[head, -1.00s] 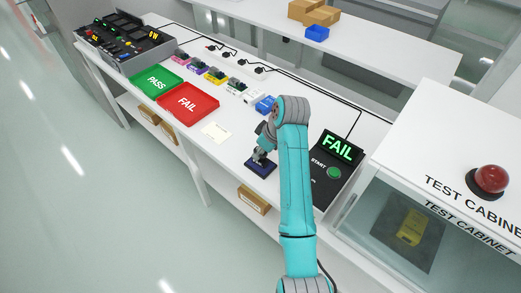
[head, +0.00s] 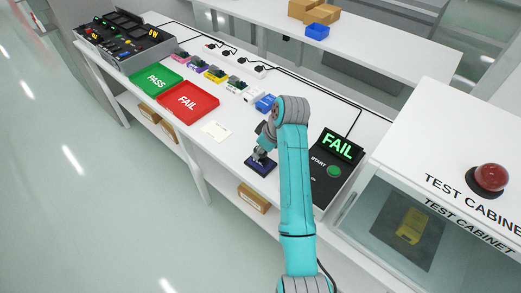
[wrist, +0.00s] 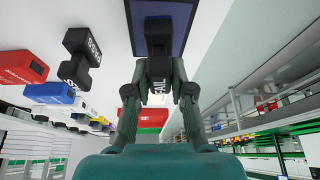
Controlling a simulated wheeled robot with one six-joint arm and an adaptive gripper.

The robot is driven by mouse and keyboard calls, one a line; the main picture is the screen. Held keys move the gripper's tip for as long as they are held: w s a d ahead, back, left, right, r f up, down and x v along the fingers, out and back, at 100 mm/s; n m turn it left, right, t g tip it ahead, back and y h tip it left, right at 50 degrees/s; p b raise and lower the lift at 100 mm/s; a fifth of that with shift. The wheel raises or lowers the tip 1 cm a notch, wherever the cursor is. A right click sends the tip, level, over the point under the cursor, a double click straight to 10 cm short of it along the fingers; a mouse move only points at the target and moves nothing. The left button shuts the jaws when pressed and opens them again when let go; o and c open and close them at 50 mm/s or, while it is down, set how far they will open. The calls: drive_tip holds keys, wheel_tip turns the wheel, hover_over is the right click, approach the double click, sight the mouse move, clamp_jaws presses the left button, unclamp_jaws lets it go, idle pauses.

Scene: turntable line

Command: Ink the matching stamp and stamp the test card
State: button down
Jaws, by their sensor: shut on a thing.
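My gripper (head: 262,154) is shut on a dark stamp (wrist: 158,88) with white lettering, of which "AIL" shows in the wrist view. The stamp's far end overlaps the dark blue ink pad (head: 262,170), which also shows in the wrist view (wrist: 183,40); I cannot tell whether they touch. A second dark stamp (wrist: 78,58), with partly readable white lettering, stands beside the pad in the wrist view. The arm hides it in the head view. The pale test card (head: 215,131) lies flat on the bench, left of the pad. The tester display (head: 337,146) reads FAIL in green.
A red FAIL tray (head: 205,113) and a green PASS tray (head: 160,91) lie left of the card. Several small coloured boxes (head: 216,75) line the bench behind. The START button (head: 334,171) and test cabinet (head: 425,150) are to the right.

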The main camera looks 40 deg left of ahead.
drive_tip(key=shift+r, duration=3.5)
drive_tip(key=shift+a, duration=0.15)
